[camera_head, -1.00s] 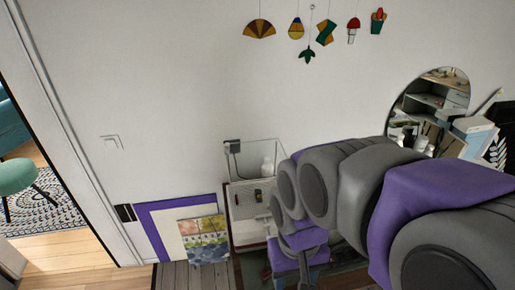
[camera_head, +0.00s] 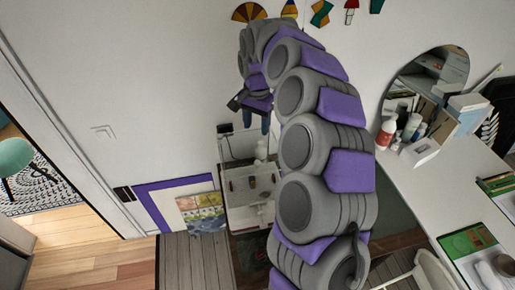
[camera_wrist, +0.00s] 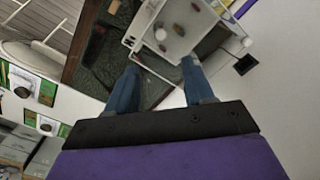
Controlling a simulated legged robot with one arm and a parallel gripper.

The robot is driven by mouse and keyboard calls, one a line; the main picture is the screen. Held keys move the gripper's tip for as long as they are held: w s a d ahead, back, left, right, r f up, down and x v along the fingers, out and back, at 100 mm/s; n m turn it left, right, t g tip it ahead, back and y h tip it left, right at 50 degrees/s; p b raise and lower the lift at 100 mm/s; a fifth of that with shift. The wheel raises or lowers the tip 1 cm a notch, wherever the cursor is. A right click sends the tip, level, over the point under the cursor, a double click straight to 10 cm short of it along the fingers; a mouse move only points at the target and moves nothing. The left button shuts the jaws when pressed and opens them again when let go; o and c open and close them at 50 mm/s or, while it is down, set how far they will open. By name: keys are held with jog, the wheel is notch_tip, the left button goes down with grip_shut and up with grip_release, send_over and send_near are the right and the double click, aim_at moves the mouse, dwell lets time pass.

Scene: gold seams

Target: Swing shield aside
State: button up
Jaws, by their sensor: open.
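The clear shield (camera_head: 237,147) looks like a thin-edged transparent panel at the small white station against the wall, left of my arm. Its full outline and hinge are hard to make out. The station's white tray (camera_head: 232,206) holds a few small coloured pieces. My gripper (camera_head: 252,112) hangs above the station, apart from it, in front of the wall. In the wrist view my gripper (camera_wrist: 160,72) shows two blue fingers spread apart with nothing between them. The tray (camera_wrist: 150,20) lies beyond the fingertips there. Whether a finger touches the shield cannot be told.
A white table (camera_head: 425,185) with bottles, boxes and green-covered books stands at right. A white chair (camera_head: 428,272) is at the bottom right. A purple-framed picture (camera_head: 160,205) leans on the wall left of the station. Coloured ornaments hang above. Wooden floor at left is clear.

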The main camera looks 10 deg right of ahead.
aim_at(257, 162)
jog(key=f, duration=0.5)
jog(key=f+p, duration=0.1)
jog(key=f, duration=1)
jog(key=shift+w+d+f+p, duration=0.3)
jog(key=shift+w+f, duration=0.05)
jog(key=shift+w, duration=0.05)
jog(key=shift+a+f, duration=0.1)
jog(key=shift+f, duration=0.3)
grip_shut()
